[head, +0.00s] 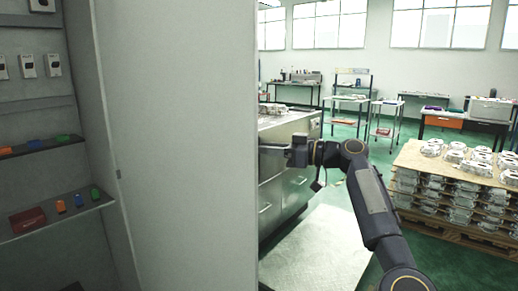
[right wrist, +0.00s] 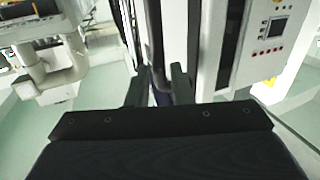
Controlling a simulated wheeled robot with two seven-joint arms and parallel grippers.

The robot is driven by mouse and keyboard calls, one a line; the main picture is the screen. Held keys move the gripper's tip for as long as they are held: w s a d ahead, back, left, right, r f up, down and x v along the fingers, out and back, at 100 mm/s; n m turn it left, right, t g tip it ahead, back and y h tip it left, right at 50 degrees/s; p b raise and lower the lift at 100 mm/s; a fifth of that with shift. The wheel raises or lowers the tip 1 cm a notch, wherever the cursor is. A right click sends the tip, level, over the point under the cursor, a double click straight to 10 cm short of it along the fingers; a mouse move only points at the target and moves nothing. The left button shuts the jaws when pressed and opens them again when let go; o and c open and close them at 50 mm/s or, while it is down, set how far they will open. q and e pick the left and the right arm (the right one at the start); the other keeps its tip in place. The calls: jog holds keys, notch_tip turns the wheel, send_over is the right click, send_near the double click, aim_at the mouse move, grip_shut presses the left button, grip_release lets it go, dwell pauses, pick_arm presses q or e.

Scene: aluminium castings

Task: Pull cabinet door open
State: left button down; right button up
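The tall grey cabinet (head: 122,215) stands at the left with its interior showing. Its door (head: 180,140) is a large pale panel that stands open and fills the left-centre of the head view. My right gripper (head: 272,148) is just beyond the door's right edge, pointing left towards its far side. The door hides what lies past the fingertips. In the right wrist view the two dark fingers (right wrist: 158,92) are apart, with a dark vertical bar between or behind them. I cannot tell whether they touch it. No handle is clearly visible. My left gripper is not in view.
Cabinet shelves (head: 60,219) hold small coloured items. A grey drawer unit (head: 285,195) stands behind my right gripper. A pallet of castings (head: 462,240) is at the right. Open floor (head: 325,245) lies between the door and the pallet.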

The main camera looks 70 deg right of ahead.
jog(key=s, duration=0.4)
jog(key=shift+s, duration=0.25)
dwell(0.3)
